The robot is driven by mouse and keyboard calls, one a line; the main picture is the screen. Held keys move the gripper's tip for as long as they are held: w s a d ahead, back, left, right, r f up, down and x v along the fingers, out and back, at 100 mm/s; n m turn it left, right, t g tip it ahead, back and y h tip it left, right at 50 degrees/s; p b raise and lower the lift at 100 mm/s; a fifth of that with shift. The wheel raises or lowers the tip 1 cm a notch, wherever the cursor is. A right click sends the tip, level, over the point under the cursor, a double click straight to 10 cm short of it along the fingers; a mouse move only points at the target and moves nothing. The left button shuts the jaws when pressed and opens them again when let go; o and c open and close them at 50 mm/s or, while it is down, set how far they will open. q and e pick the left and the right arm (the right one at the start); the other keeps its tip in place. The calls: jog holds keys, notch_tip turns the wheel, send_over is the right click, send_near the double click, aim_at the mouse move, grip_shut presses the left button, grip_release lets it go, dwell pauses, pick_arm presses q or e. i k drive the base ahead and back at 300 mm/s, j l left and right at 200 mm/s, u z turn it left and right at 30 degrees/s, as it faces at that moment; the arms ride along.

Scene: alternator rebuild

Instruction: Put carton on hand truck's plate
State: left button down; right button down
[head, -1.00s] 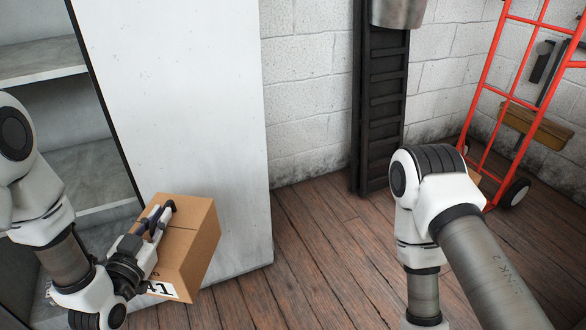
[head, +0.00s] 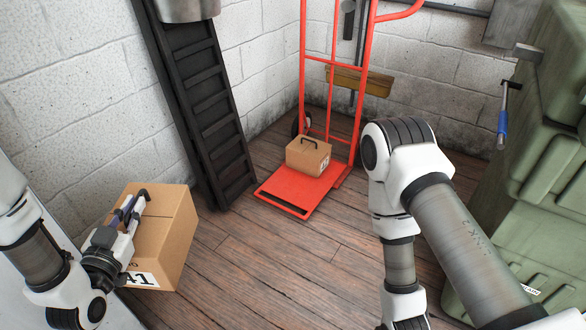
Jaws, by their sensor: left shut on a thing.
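The red hand truck (head: 367,70) stands against the back walls. Its red plate (head: 292,191) lies at the floor, with a smaller carton (head: 308,155) with a black handle on its back part. The front part of the plate is bare. My right arm comes in from the lower right; its gripper is out of view.
A black ribbed ramp-like piece (head: 205,110) leans on the wall left of the hand truck. Green stacked cases (head: 535,170) stand at the right, with a blue-handled tool (head: 503,120) near them. The wooden floor (head: 270,260) before the plate is clear.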

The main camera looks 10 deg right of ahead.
aim_at(289, 184)
jog(key=i+z, duration=0.35)
jog(key=i+j+z, duration=0.2)
jog(key=z, duration=0.2)
jog(key=i+j+z, duration=0.35)
jog(key=k+l, duration=0.05)
jog(key=l, duration=0.05)
